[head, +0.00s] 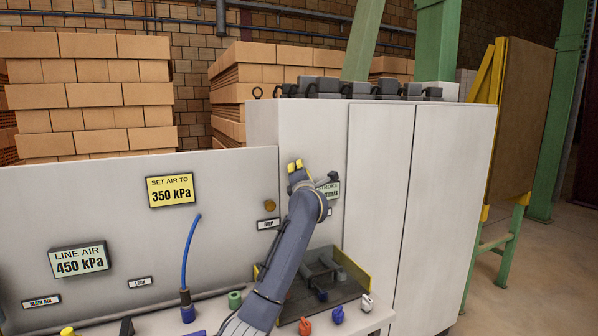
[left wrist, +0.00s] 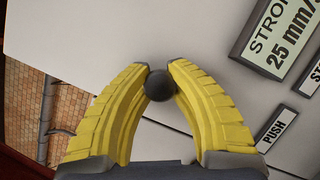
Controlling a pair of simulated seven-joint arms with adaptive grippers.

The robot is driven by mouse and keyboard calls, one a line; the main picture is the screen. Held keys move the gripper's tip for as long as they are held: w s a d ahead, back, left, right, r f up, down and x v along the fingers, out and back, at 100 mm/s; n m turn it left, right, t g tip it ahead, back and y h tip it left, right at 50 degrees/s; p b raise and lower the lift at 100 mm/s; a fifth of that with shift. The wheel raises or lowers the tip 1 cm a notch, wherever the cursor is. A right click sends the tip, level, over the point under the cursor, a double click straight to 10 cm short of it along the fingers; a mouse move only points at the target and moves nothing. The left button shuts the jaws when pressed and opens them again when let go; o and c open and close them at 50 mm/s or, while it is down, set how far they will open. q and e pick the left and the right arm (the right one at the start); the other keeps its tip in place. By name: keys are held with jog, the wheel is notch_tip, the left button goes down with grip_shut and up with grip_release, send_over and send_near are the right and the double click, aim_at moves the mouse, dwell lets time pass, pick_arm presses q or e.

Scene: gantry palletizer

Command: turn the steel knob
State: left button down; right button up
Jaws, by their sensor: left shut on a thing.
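The steel knob (left wrist: 158,86), a dark grey round knob, shows in the left wrist view between the fingertips of my left gripper (left wrist: 160,72). The yellow fingers are shut on its sides. In the head view my left gripper (head: 295,165) is up against the pale cabinet, left of the stroke display (head: 329,189), and the knob is hidden there. The stroke display (left wrist: 284,38) also shows at the upper right of the left wrist view, reading 25 mm/s. My right gripper is not in view.
A brass-coloured knob (head: 270,205) sits on the panel above the GRIP label (head: 268,223). A dark tray (head: 330,289) stands below my arm. A blue hose (head: 188,250) rises at the left. Red (head: 305,326) and blue (head: 337,315) small parts lie at the front edge.

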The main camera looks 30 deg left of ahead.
pick_arm(q)
jog(key=shift+d+r, duration=0.25)
jog(key=shift+d, duration=0.1)
jog(key=c, duration=1.4)
grip_release()
jog(key=shift+w+d, duration=0.15)
jog(key=shift+d, duration=0.05)
jog(key=o, duration=0.4)
jog(key=shift+a+f, duration=0.15)
jog(key=shift+a, duration=0.1)
jog(key=shift+c, duration=0.2)
jog(key=shift+s+d+f, duration=0.1)
jog(key=shift+s, duration=0.2)
jog(key=v, duration=1.1)
jog(key=shift+s+d, duration=0.2)
jog(key=shift+d, duration=0.05)
